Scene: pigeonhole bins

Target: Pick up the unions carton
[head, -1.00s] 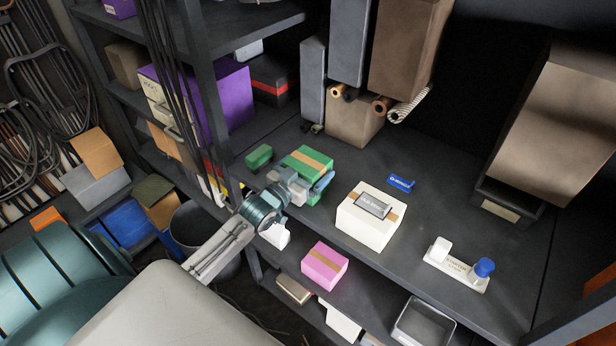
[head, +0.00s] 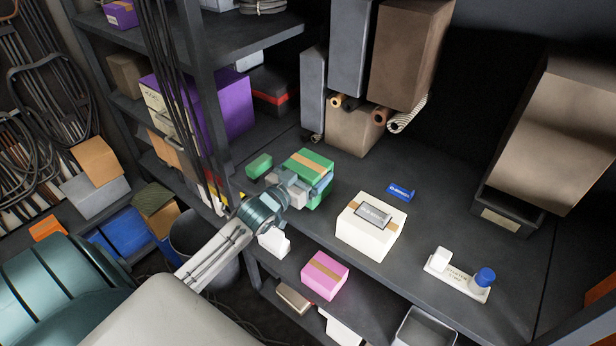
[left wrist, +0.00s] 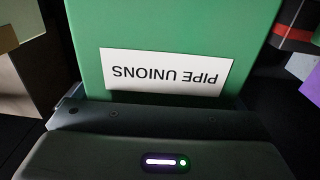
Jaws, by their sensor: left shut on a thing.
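The unions carton is a green box with a tan tape band (head: 313,163) on the dark shelf in the head view. In the left wrist view the carton (left wrist: 170,25) fills the upper middle, with a white label reading "PIPE UNIONS" upside down. My left gripper (head: 306,187) is shut on the carton, with its fingers on the carton's near part. Whether the carton touches the shelf is hard to tell. My right gripper is not in view.
A small green block (head: 259,165) lies left of the carton. A white carton (head: 368,238) and a blue item (head: 400,191) stand to the right. A pink carton (head: 325,275) sits on the lower shelf. A dark upright post (head: 204,100) stands left.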

